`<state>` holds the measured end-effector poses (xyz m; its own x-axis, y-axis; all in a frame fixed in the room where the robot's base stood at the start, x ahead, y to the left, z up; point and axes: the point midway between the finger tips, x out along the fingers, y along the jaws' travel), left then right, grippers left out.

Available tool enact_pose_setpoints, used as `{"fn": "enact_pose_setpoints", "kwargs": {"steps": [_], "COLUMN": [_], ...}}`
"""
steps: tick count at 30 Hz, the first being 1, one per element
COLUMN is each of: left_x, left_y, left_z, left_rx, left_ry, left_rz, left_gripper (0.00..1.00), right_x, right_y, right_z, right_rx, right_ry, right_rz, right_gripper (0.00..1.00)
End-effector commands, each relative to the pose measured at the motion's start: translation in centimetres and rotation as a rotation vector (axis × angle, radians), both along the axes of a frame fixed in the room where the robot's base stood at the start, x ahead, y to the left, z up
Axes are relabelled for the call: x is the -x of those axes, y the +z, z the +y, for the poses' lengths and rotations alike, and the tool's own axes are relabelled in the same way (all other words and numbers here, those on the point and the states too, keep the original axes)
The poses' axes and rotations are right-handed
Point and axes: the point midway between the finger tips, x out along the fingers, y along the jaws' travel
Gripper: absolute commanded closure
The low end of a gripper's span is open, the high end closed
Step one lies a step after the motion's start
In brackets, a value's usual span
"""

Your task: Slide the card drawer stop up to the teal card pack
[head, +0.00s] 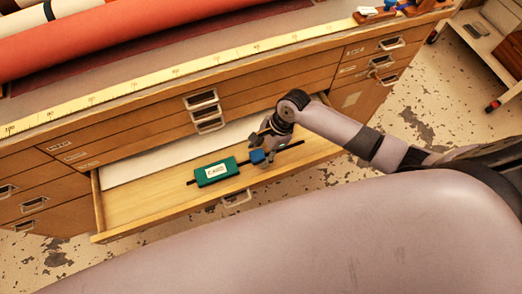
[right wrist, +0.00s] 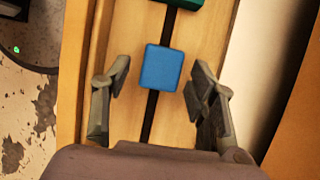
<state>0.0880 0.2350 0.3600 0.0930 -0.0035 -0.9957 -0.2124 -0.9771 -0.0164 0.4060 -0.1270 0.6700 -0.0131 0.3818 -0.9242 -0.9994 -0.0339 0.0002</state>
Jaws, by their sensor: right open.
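The blue card drawer stop (head: 257,156) sits on a dark rail in the open drawer. It also shows in the right wrist view (right wrist: 161,67), between and slightly beyond my fingertips. The teal card pack (head: 215,172), with a white label, lies over the rail to the left of the stop in the head view. A small bare gap separates them. Its edge shows at the top of the right wrist view (right wrist: 178,3). My right gripper (head: 268,146) is open over the drawer, its fingers (right wrist: 160,82) on either side of the rail, not touching the stop. My left gripper is not in view.
The open drawer (head: 130,206) has a wooden floor with white sheet (head: 165,156) towards its back. The cabinet front (head: 110,140) with metal handles rises behind it. A yellow measuring strip (head: 200,62) edges the top, where large rolls (head: 150,42) lie.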

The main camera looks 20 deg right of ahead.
Motion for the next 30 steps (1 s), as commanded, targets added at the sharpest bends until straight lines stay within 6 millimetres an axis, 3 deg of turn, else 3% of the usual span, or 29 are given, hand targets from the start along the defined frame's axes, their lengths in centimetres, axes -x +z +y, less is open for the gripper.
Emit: {"fn": "enact_pose_setpoints", "kwargs": {"steps": [6,30], "left_x": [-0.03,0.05], "left_y": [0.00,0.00], "left_z": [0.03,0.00], "left_rx": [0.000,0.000], "left_ry": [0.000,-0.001], "left_rz": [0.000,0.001], "left_gripper": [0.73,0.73], "right_x": [-0.02,-0.01], "right_y": [-0.01,0.01], "right_z": [0.01,-0.02], "right_rx": [0.000,0.000], "right_ry": [0.001,0.001], "right_rz": [0.000,0.000], "right_gripper": [0.47,1.00]}}
